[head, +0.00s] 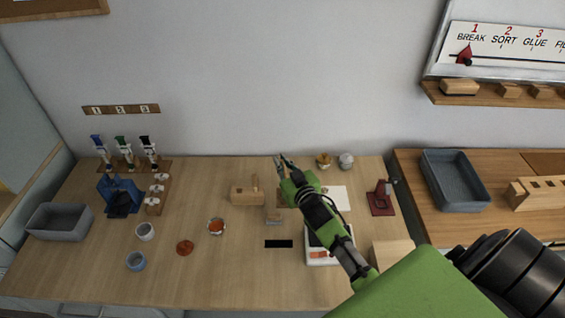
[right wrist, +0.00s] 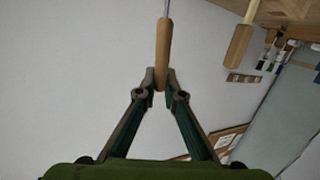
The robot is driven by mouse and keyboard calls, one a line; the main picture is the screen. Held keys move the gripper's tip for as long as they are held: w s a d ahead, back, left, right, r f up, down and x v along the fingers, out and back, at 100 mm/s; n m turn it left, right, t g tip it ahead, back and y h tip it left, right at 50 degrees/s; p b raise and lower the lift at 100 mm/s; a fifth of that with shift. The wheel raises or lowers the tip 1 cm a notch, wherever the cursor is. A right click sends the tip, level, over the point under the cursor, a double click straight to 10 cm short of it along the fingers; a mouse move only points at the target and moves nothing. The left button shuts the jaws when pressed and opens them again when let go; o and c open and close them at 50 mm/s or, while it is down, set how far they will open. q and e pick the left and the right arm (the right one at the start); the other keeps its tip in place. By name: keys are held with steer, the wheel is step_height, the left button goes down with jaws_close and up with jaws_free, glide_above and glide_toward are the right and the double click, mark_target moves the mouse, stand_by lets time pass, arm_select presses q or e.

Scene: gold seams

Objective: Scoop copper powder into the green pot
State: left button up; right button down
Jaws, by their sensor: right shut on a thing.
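My right gripper (head: 283,160) is raised over the back middle of the table in the head view. In the right wrist view its fingertips (right wrist: 162,90) are shut on a wooden handle (right wrist: 163,45) with a thin metal shaft. The tool's working end is out of that view. A bowl (head: 216,227) holds orange-copper material, left of the table's middle. I cannot pick out a clearly green pot. A whitish pot (head: 145,231) and a blue-grey pot (head: 136,261) stand to the left of the bowl. My left gripper is not in view.
A copper-coloured round (head: 185,247) lies near the bowl. A grey bin (head: 60,221), a blue stand (head: 119,195) and a rack with coloured tops (head: 122,143) are at left. A wooden block (head: 247,196) stands mid-table. The front left middle is clear.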

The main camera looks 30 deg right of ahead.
step_height(320, 180, up, 5)
steer(key=p, duration=0.5)
stand_by(0.5)
